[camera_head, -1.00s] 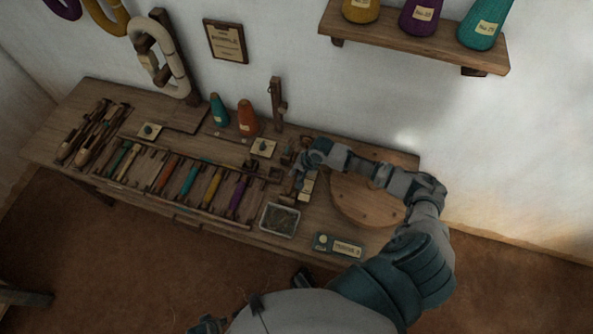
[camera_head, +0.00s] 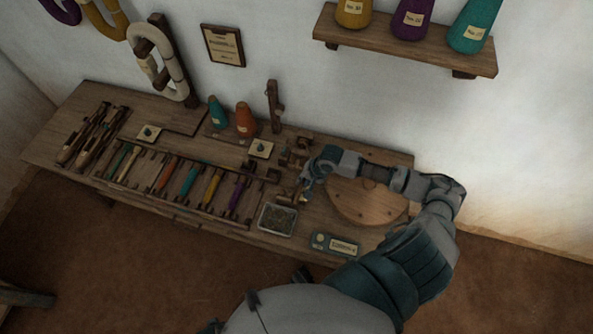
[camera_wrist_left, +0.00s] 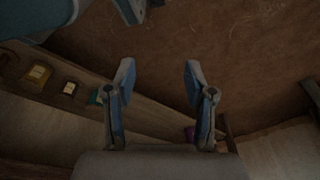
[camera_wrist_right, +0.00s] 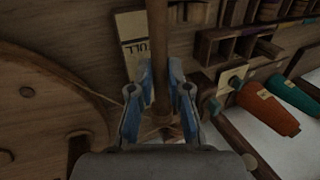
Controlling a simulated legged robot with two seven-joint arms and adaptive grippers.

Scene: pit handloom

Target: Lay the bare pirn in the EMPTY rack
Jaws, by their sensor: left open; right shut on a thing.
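My right gripper (camera_head: 306,187) is over the right part of the bench, just left of the round wooden board. In the right wrist view its blue fingers (camera_wrist_right: 160,105) are shut on a plain brown wooden rod, the bare pirn (camera_wrist_right: 157,45), which carries no thread. The pirn's lower end is partly hidden between the fingers. A small wooden rack with compartments (camera_wrist_right: 230,43) lies beside it to the right in that view, apparently without pirns. I cannot read which rack is labelled EMPTY. My left gripper (camera_wrist_left: 158,95) is open and empty, away from the bench top.
A rack of coloured pirns (camera_head: 190,182) fills the bench's middle. A grey tray (camera_head: 278,219) and a labelled device (camera_head: 335,244) lie near the front edge. Teal (camera_head: 217,112) and orange (camera_head: 245,118) cones stand behind. The round board (camera_head: 365,203) is under my right forearm.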

